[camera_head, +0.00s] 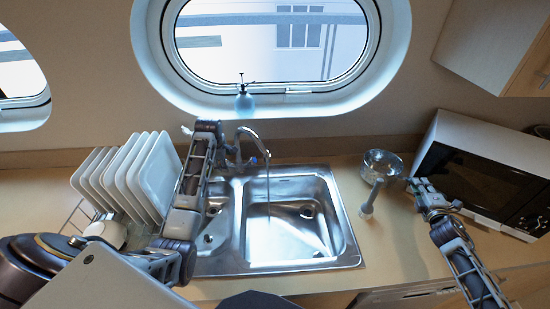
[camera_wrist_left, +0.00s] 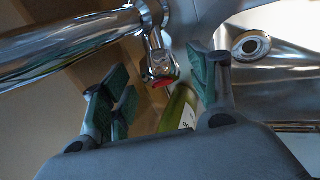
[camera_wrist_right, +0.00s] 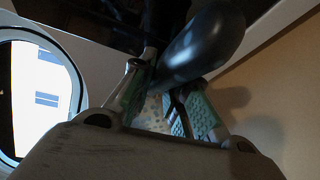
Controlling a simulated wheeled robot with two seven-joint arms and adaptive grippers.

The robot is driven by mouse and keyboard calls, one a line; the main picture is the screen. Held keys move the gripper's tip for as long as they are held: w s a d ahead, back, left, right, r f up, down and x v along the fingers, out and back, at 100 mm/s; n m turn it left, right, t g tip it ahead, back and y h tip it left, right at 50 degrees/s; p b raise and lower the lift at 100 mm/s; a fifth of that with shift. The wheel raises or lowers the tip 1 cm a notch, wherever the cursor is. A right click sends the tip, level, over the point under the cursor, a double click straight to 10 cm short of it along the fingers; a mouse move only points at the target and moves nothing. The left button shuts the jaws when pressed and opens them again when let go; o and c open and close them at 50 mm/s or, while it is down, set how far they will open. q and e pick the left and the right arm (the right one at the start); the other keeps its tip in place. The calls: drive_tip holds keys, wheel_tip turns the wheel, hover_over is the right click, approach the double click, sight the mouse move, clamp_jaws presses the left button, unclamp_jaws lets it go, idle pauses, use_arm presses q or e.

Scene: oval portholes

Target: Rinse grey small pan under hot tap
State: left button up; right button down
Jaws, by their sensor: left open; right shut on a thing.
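The small pan (camera_head: 380,164), round and shiny grey, is on the counter right of the sink. My right gripper (camera_head: 418,187) is beside it and shut on its dark handle (camera_wrist_right: 208,42), which fills the space above the fingers in the right wrist view. The tap (camera_head: 245,140) stands behind the sink (camera_head: 290,262), and a thin stream of water (camera_head: 268,195) falls into the right basin. My left gripper (camera_head: 207,132) is open at the tap's left. In the left wrist view a chrome lever with a red mark (camera_wrist_left: 160,72) lies between its fingers, seemingly untouched.
White plates (camera_head: 150,175) stand in a rack left of the sink. A microwave (camera_head: 485,175) is behind my right gripper. A green bottle (camera_wrist_left: 180,112) shows beyond the lever. The right basin is empty.

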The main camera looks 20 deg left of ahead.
use_arm(q)
drive_tip(key=shift+x, duration=1.25)
drive_tip(key=shift+c, duration=0.4)
drive_tip(key=c, duration=0.9)
